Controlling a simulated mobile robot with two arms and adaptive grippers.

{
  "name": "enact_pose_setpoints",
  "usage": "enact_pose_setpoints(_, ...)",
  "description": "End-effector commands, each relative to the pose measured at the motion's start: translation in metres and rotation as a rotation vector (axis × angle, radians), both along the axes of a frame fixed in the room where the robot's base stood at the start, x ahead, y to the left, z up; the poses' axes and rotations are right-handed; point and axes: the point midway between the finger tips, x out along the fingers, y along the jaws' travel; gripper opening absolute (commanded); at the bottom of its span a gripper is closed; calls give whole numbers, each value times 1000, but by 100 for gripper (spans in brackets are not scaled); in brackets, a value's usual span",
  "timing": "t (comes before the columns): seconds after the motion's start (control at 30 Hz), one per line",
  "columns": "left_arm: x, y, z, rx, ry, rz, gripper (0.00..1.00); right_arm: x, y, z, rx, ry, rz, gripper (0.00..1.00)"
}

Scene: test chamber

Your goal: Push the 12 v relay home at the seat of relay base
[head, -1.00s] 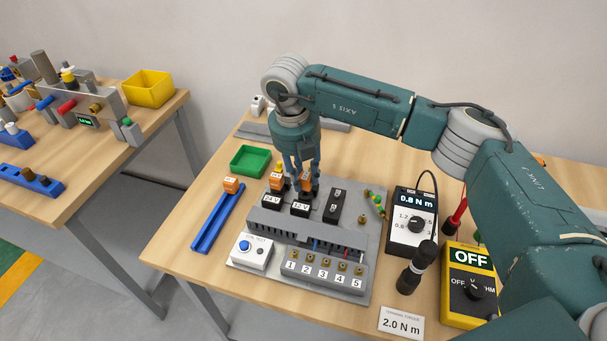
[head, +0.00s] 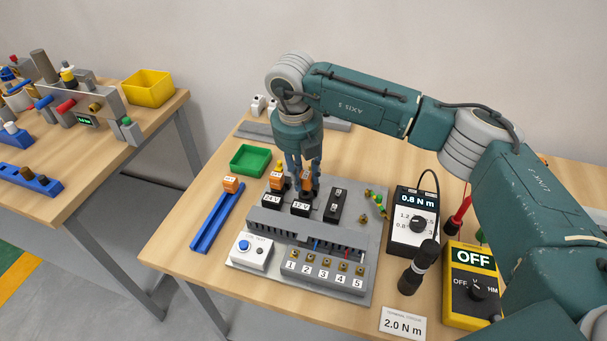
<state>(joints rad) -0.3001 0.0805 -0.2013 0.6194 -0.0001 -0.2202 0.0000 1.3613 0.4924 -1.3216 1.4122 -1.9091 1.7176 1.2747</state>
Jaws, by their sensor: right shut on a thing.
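My right gripper (head: 305,188) points straight down over the relay bases, shut on an orange relay (head: 306,181), which I take to be the 12 V relay. Its fingers partly cover the relay. The relay stands upright at the top of the black relay base marked 12 V (head: 301,208); I cannot tell whether it is fully seated. Another orange relay (head: 276,181) stands in the base marked 24 V (head: 272,198) just to the left. My left gripper does not show.
The bases stand on a grey panel (head: 240,258) with numbered terminals in front. A blue rail (head: 215,222) with an orange relay (head: 231,184) and a green tray (head: 250,160) lie left. A torque driver unit (head: 412,235) and yellow meter (head: 468,270) stand right.

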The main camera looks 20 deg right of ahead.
Motion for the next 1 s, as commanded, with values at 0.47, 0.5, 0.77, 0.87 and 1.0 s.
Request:
enact_pose_setpoints(0.47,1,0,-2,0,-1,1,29,0,0,0,2,-2,5,0)
enact_pose_setpoints(0.5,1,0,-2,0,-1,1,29,0,0,0,2,-2,5,0)
enact_pose_setpoints(0.77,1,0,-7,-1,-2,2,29,0,0,-1,4,-3,13,0)
enact_pose_setpoints(0.87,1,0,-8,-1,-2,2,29,0,0,0,4,-3,16,0)
enact_pose_setpoints(1.0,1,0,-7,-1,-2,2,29,0,0,0,4,-3,16,0)
